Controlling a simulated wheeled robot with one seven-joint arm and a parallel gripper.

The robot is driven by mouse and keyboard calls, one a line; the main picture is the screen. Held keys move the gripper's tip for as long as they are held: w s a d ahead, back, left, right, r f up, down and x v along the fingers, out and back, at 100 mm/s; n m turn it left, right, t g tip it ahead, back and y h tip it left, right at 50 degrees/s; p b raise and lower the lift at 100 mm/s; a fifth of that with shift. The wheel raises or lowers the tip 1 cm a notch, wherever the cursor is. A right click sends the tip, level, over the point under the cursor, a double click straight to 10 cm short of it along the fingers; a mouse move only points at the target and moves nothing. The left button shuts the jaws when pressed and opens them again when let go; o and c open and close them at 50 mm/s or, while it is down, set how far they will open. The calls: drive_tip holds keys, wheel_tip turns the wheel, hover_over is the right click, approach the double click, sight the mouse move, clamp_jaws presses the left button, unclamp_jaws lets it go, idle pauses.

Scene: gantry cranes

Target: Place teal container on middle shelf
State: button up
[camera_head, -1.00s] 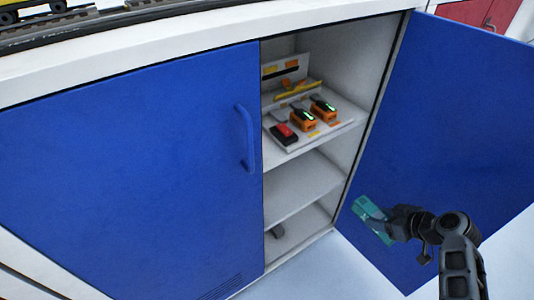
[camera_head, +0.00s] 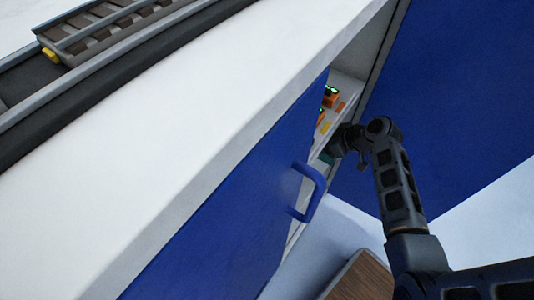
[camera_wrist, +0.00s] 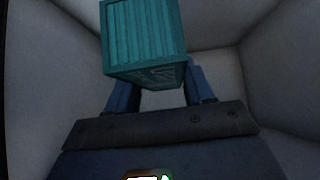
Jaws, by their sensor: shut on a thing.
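The teal container (camera_wrist: 145,40) is a small ribbed box, held between the two fingers of my gripper (camera_wrist: 160,85) in the wrist view. Pale grey cabinet walls surround it there. In the head view my gripper (camera_head: 330,152) reaches into the cabinet opening, beside the edge of the upper shelf (camera_head: 318,150). Only a dark teal sliver of the container shows there. The middle shelf is hidden behind the closed door and my arm in the head view. I cannot tell whether the container touches a shelf.
The closed blue door with its handle (camera_head: 310,192) stands left of my arm. The open blue door (camera_head: 450,90) is on the right. Orange devices (camera_head: 330,97) with green lights sit on the upper shelf.

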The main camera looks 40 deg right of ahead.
drive_tip(key=w+a+f, duration=0.4)
drive_tip(key=w, duration=0.1)
drive_tip(key=w+a+f, duration=0.2)
drive_tip(key=a, duration=0.1)
drive_tip(key=shift+w+b, duration=0.2)
drive_tip(key=shift+b, duration=0.2)
drive_tip(key=shift+a+f, duration=0.1)
drive_tip(key=shift+f, duration=0.1)
drive_tip(key=shift+f+b, duration=0.45)
drive_tip(key=shift+f, duration=1.4)
drive_tip(key=shift+f, duration=0.15)
drive_tip(key=o, duration=1.1)
drive_tip(key=shift+r, duration=0.25)
drive_tip(key=p+v, duration=0.2)
drive_tip(key=v, duration=0.9)
drive_tip(key=shift+s+r, duration=0.25)
drive_tip(key=shift+s, duration=0.1)
